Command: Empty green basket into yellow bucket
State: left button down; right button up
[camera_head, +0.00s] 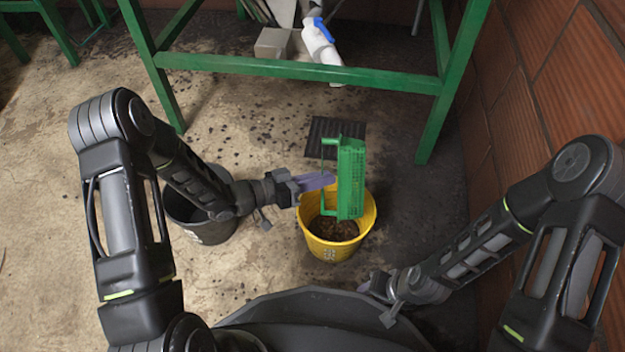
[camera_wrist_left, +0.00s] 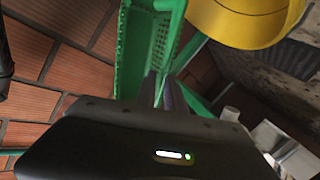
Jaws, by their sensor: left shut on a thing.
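The green basket (camera_head: 350,178) is tipped on its side above the yellow bucket (camera_head: 312,236) in the head view. My left gripper (camera_head: 328,180) is shut on the basket at its left side. In the left wrist view the fingers (camera_wrist_left: 158,90) meet the green basket (camera_wrist_left: 146,48), and the yellow bucket (camera_wrist_left: 245,22) shows at the top. Brown material (camera_head: 333,229) lies inside the bucket. The inside of the basket is mostly hidden from the head view. My right gripper (camera_head: 378,287) is low at the right, apart from the bucket; its fingers are too small to read.
A black bucket (camera_head: 205,222) stands left of the yellow one, behind my left arm. A green metal frame (camera_head: 300,68) stands at the back, with a dark floor grate (camera_head: 325,134) in front. A brick wall (camera_head: 530,80) bounds the right side. Open floor lies at the left.

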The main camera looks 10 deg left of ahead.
aim_at(363, 174)
pick_arm(q)
jog(key=d+r+m+y+p, duration=0.1)
jog(key=d+y+p, duration=0.1)
jog(key=d+r+m+g+y+p, duration=0.1)
jog(key=d+y+p, duration=0.1)
jog(key=d+r+m+g+y+p, duration=0.1)
jog(key=d+r+y+p, duration=0.1)
jog(key=d+y+p, duration=0.1)
jog(key=shift+w, duration=0.1)
jog(key=shift+w+d+f+m+y+b, duration=0.1)
jog(key=shift+d+f+m+y+b, duration=0.1)
jog(key=shift+d+y+b, duration=0.25)
jog(key=shift+d+f+m+y+b, duration=0.1)
jog(key=shift+d+f+y+b, duration=0.15)
jog(key=shift+d+y, duration=0.9)
jog(key=shift+y, duration=0.4)
jog(key=shift+d+f+m+y, duration=0.1)
jog(key=shift+d+m+y, duration=0.25)
jog(key=shift+m+y, duration=0.05)
jog(key=d+f+y, duration=0.1)
jog(key=f+y+b, duration=0.1)
jog(key=y, duration=0.1)
jog(key=d+f+m+y+b, duration=0.1)
jog(key=y, duration=0.1)
jog(key=shift+w+d+f+g, duration=0.1)
jog(key=shift+d+f+g, duration=0.2)
jog(key=shift+d+f, duration=0.1)
jog(key=shift+a, duration=0.1)
